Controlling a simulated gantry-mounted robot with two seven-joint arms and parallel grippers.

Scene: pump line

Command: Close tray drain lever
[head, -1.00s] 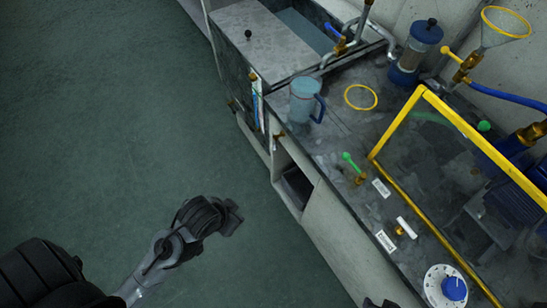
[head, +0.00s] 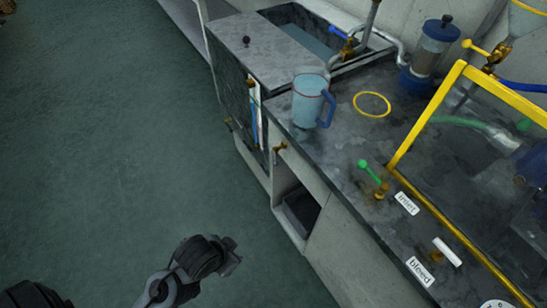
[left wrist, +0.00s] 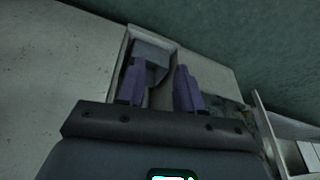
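A small brass valve with a short handle (head: 279,148) sticks out of the counter's front edge, above an open compartment. It may be the tray drain lever; no label shows there. Its handle position is too small to tell. My left gripper (head: 232,257) hangs over the floor, in front of and below the counter, apart from the valve. The left wrist view shows its two purple fingers (left wrist: 159,68) spread with nothing between them. My right gripper is not in view.
A grey bin (head: 301,213) sits in the open compartment. On the counter are a blue-handled jug (head: 309,100), a yellow ring (head: 372,104), a green lever (head: 369,171) by the "inlet" label, a white lever (head: 447,251) by "bleed" and a yellow-framed guard (head: 425,112).

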